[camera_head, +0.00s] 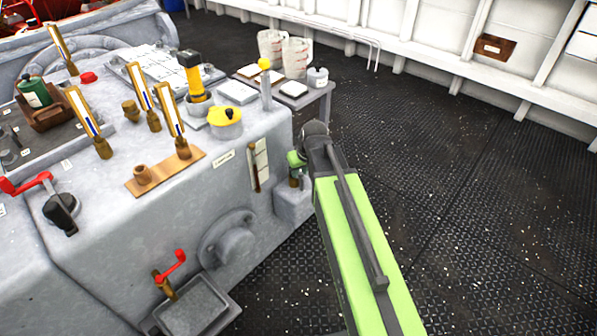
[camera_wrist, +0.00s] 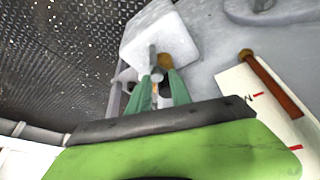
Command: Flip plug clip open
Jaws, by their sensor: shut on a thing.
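My gripper (camera_wrist: 160,92) shows in the wrist view with its two green fingers closed around a small metal piece (camera_wrist: 156,76), which looks like the plug clip. A brass-coloured part (camera_wrist: 165,61), likely the plug, sits just beyond the fingertips against a grey block (camera_wrist: 142,38). In the head view my gripper (camera_head: 296,163) is at the right side of the grey machine, low beside its wall. My arm covers part of it there. The clip is too small to tell how far it is opened.
A gauge strip with a brown rod (camera_head: 258,166) is on the machine's side wall, close to my gripper. A small table (camera_head: 318,92) with jugs (camera_head: 296,57) stands behind. A red-handled valve (camera_head: 170,268) is low at the front. Open deck (camera_head: 460,170) lies to the right.

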